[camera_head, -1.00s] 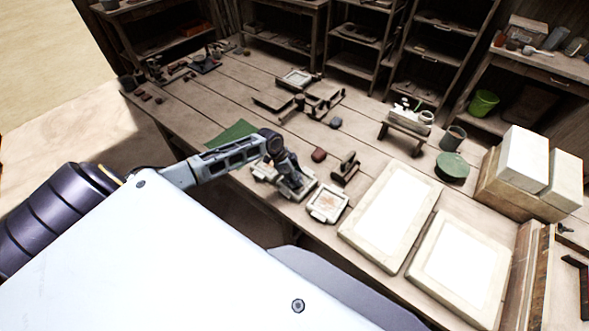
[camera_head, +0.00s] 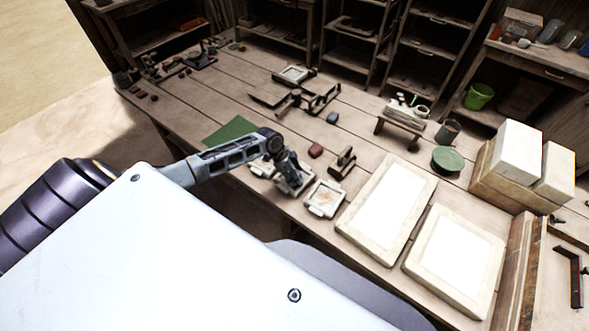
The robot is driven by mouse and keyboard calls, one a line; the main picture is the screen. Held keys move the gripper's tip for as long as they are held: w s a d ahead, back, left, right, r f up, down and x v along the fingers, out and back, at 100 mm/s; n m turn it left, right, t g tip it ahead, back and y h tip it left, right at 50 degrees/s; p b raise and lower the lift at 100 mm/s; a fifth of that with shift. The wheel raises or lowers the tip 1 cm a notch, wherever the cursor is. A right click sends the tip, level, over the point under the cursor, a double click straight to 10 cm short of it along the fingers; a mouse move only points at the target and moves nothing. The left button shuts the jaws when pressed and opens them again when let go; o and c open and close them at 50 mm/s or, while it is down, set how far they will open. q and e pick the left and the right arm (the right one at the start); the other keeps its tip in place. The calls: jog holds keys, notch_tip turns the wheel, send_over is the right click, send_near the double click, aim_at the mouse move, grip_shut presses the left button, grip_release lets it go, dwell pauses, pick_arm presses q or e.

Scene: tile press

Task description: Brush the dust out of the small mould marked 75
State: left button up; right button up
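Small square moulds lie near the table's front edge. One mould (camera_head: 324,199) with an orange-brown patch in its middle is in plain sight. Beside it on the left, my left gripper (camera_head: 292,182) points down over another small pale mould (camera_head: 306,185) and partly covers it. A further pale mould (camera_head: 262,167) shows behind my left arm. No number is readable on any of them. I cannot tell whether the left gripper is open or shut, or whether it holds a brush. My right gripper is not in view.
Two large pale slabs (camera_head: 345,226) (camera_head: 414,264) lie right of the moulds. A dark wooden stand (camera_head: 342,163) and a red-brown block (camera_head: 315,151) sit just behind them. A green sheet (camera_head: 230,131) lies left. Pale blocks (camera_head: 517,150) are stacked at the right.

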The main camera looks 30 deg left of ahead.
pick_arm(q)
jog(key=shift+w, duration=0.1)
jog(key=shift+w+d+b, duration=0.15)
jog(key=shift+w+b, duration=0.2)
jog(key=shift+w, duration=0.35)
jog(key=shift+w, duration=0.25)
jog(key=shift+w+f+b, duration=0.15)
jog(key=shift+w+b, duration=0.3)
jog(key=shift+b, duration=0.05)
jog(key=shift+d, duration=0.1)
dwell(0.3)
jog(key=shift+w+a, duration=0.15)
jog(key=shift+a, duration=0.65)
jog(key=shift+a, duration=0.2)
